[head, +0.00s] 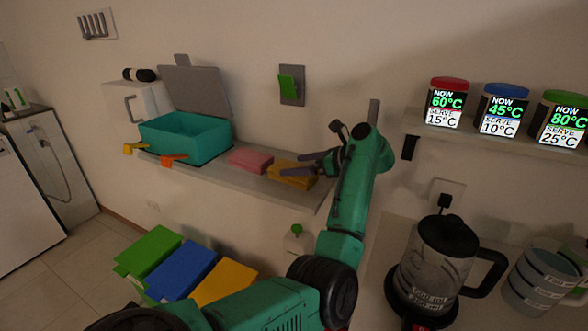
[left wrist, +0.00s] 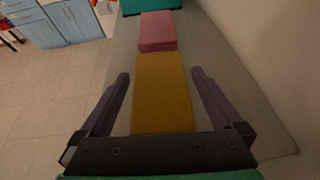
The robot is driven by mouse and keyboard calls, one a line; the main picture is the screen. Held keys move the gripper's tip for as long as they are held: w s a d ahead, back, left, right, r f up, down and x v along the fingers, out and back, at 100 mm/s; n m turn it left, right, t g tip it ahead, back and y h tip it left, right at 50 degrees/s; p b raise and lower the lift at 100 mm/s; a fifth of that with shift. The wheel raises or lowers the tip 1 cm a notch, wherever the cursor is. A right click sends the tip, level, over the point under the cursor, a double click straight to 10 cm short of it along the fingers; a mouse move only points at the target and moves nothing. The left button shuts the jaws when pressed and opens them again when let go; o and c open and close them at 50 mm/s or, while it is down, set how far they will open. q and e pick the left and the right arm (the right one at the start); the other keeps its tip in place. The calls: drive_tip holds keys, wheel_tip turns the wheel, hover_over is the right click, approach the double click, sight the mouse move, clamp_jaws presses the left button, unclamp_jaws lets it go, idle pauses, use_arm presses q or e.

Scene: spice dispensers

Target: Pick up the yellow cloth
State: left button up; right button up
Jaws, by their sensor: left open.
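The yellow cloth (head: 291,177) is a folded, mustard-coloured stack lying on the wall shelf, near its right end. In the left wrist view the yellow cloth (left wrist: 162,92) lies between my open fingers. My left gripper (head: 306,164) is open at the cloth, its fingers pointing left along the shelf. In the left wrist view the two fingers of my left gripper (left wrist: 160,76) stand one on each side of the cloth, with a gap on both sides. My right gripper is not in view.
A folded pink cloth (head: 250,160) lies just left of the yellow one on the shelf (head: 222,174). A teal open box (head: 185,138) stands further left. The wall is close behind. A glass jug (head: 437,262) stands on the counter at right.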

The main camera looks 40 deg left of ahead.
sight(285, 165)
use_arm(q)
drive_tip(key=x, duration=0.3)
drive_tip(key=shift+s+a+r, duration=0.1)
drive_tip(key=shift+s+r, duration=0.05)
drive_tip(key=shift+r, duration=0.05)
drive_tip(key=shift+a+f, duration=0.2)
drive_tip(key=shift+a, duration=0.05)
drive_tip(key=shift+d, duration=0.15)
drive_tip(key=c, duration=1.1)
drive_tip(key=shift+r, duration=0.1)
